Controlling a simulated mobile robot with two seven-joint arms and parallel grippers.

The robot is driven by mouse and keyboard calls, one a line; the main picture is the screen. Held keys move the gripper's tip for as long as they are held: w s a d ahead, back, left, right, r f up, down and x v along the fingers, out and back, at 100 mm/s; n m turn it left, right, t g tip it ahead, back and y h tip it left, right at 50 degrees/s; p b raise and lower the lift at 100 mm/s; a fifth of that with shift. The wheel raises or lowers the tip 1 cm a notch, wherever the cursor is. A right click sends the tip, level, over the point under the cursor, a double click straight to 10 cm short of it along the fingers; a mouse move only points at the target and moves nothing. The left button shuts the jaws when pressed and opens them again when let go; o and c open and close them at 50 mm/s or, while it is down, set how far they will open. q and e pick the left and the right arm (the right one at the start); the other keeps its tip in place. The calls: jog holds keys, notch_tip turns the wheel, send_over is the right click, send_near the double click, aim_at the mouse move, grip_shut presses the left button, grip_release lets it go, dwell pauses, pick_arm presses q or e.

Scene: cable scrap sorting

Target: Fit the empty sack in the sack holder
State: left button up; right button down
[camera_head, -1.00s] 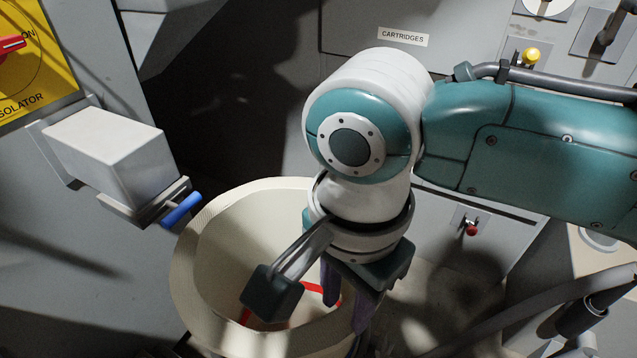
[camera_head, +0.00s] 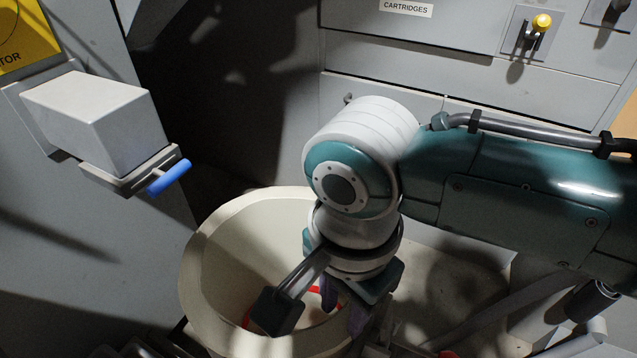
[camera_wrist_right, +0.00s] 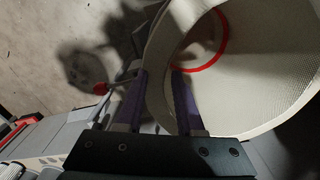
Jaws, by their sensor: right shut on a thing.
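The empty sack (camera_head: 212,262) is a cream, wide, open-mouthed tube, low in the middle of the head view. A red ring shows down inside it. My right gripper (camera_head: 342,302) is at the sack's right side. In the right wrist view, the purple fingers of my right gripper (camera_wrist_right: 160,82) stand either side of the wall of the sack (camera_wrist_right: 262,75) and are shut on it. My forearm and wrist hide part of the sack's right rim. I cannot pick out the sack holder with certainty. My left gripper is not in view.
A grey box (camera_head: 100,120) with a blue-handled bracket (camera_head: 168,177) juts from the left wall, close above the sack's left rim. A grey cabinet labelled CARTRIDGES (camera_head: 406,9) with a yellow-knobbed switch (camera_head: 541,22) stands behind. Pale floor shows right of the sack.

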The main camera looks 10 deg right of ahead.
notch_tip(320, 180, down, 6)
jog(key=b, duration=0.3)
jog(key=shift+r, duration=0.15)
jog(key=shift+f+b, duration=1.9)
jog(key=shift+f, duration=0.4)
jog(key=shift+w+a, duration=0.25)
jog(key=shift+c, duration=2.3)
grip_release()
